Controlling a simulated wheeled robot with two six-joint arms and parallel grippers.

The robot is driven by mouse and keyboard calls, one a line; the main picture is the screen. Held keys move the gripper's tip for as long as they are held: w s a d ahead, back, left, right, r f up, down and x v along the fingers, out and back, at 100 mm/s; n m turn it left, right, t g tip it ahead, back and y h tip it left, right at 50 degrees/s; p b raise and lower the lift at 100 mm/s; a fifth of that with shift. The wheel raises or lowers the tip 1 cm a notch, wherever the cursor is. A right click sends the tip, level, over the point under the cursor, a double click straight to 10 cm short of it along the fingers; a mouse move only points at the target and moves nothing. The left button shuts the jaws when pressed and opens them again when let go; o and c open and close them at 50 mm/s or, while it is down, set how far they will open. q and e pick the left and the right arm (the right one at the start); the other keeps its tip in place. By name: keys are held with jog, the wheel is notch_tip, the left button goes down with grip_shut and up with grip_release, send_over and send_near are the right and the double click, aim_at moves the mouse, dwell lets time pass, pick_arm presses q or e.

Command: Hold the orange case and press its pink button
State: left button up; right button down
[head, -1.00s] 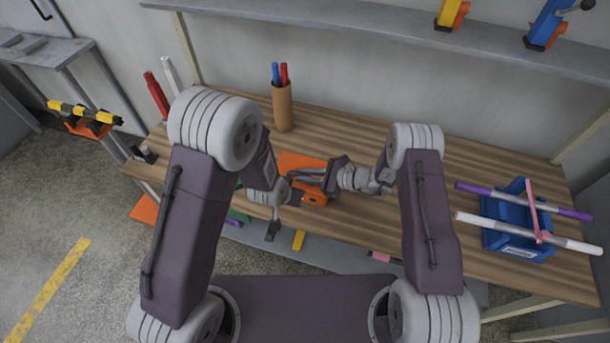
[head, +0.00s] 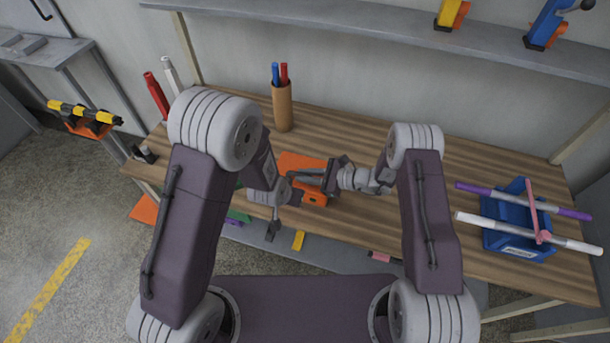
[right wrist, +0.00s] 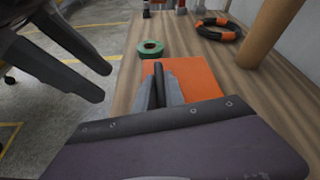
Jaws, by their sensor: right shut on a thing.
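The orange case (head: 302,160) lies on the wooden workbench, partly hidden by my arms in the head view. It also shows as a flat orange surface in the right wrist view (right wrist: 203,80). My right gripper (head: 300,175) reaches in from the right and is shut on the case. Its fingers (right wrist: 165,80) lie close together in the right wrist view. My left gripper (right wrist: 103,82) shows at the upper left of that view, its two dark fingers apart and empty, beside the case without touching it. The pink button is not visible.
A brown cup (head: 283,108) with red and blue sticks stands behind the case. A blue bin (head: 518,243) with rods across it stands at the right. A green tape roll (right wrist: 150,48) and an orange-black ring (right wrist: 219,29) lie on the bench.

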pick_arm(q)
jog(key=shift+f+b, duration=0.3)
jog(key=shift+b, duration=0.05)
dwell(0.4)
grip_shut()
dwell(1.7)
